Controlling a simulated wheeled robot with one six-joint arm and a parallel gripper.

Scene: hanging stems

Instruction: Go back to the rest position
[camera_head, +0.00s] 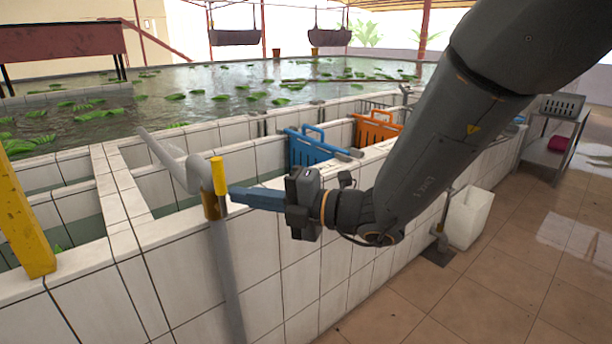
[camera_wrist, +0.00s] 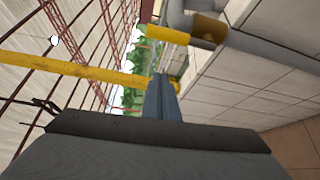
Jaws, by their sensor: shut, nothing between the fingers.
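My gripper (camera_head: 236,198) is in the middle of the head view, at the end of my dark grey arm, which reaches in from the upper right. Its blue fingers point left and are shut, with nothing visible between them. The fingertips appear close to a grey pipe (camera_head: 229,270) with a yellow fitting (camera_head: 217,176); I cannot tell whether they touch. In the wrist view my shut fingers (camera_wrist: 161,85) stand at the centre, and the yellow fitting (camera_wrist: 167,35) shows just beyond them, above.
White tiled tanks (camera_head: 180,265) run along the pond. A blue crate (camera_head: 312,148) and an orange crate (camera_head: 374,131) stand in the tanks. A yellow post (camera_head: 24,222) is at the left. A white bin (camera_head: 468,217) stands on the tiled floor, which is open at the lower right.

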